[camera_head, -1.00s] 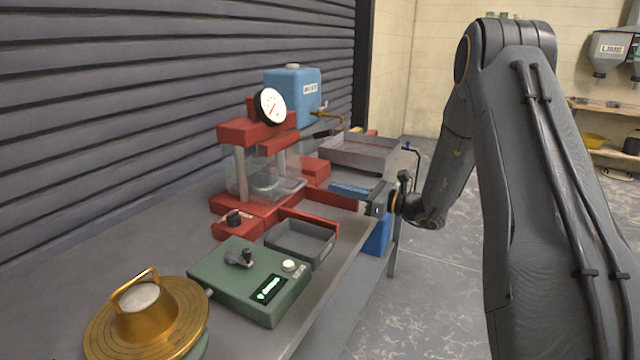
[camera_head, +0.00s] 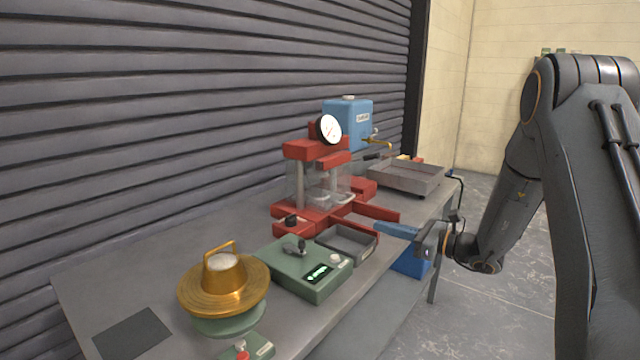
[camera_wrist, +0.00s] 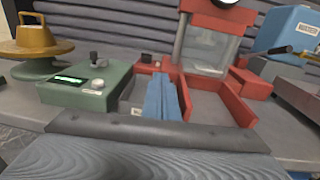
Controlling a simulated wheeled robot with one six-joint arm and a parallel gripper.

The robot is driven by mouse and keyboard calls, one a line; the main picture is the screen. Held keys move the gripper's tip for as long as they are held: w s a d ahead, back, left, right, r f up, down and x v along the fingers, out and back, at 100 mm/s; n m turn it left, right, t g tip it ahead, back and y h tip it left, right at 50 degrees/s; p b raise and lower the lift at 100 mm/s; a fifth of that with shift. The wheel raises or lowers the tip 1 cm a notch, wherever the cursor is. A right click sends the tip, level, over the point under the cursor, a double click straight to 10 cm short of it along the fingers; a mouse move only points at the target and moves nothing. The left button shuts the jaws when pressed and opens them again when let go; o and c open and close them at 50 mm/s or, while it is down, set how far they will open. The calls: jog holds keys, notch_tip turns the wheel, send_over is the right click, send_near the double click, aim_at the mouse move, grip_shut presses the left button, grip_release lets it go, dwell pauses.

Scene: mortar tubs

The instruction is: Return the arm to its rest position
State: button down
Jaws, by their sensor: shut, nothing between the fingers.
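My gripper (camera_head: 381,228) has blue fingers, closed together with nothing between them. In the head view it is at the front edge of the bench, right of the grey tray and near the red press's base. My dark arm fills the right side of that view. In the wrist view the shut blue fingers (camera_wrist: 161,98) point toward the bench, in front of the small grey tray and the red press frame.
The bench (camera_head: 150,253) holds a red press (camera_head: 318,150) with a dial, a green control box (camera_head: 300,270), a grey tray (camera_head: 347,243), a brass-topped device (camera_head: 222,285), a metal pan (camera_head: 407,178) and a blue tank (camera_head: 349,122). Open floor (camera_head: 490,310) lies right of the bench.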

jog(key=s+a+f+n+g+h, duration=0.2)
jog(key=s+a+n+g, duration=0.15)
jog(key=s, duration=0.35)
jog(key=s+a+f+n+g+h, duration=0.1)
jog(key=s+a+n+g, duration=0.2)
jog(key=s, duration=0.5)
jog(key=s+a+f+n+g+h, duration=0.1)
jog(key=s+f+n+g+h, duration=0.1)
jog(key=s+n+g, duration=0.4)
jog(key=s+d+n+t+h, duration=0.3)
jog(key=s+d+n+h, duration=0.6)
jog(key=s+n, duration=0.3)
jog(key=shift+s, duration=1.3)
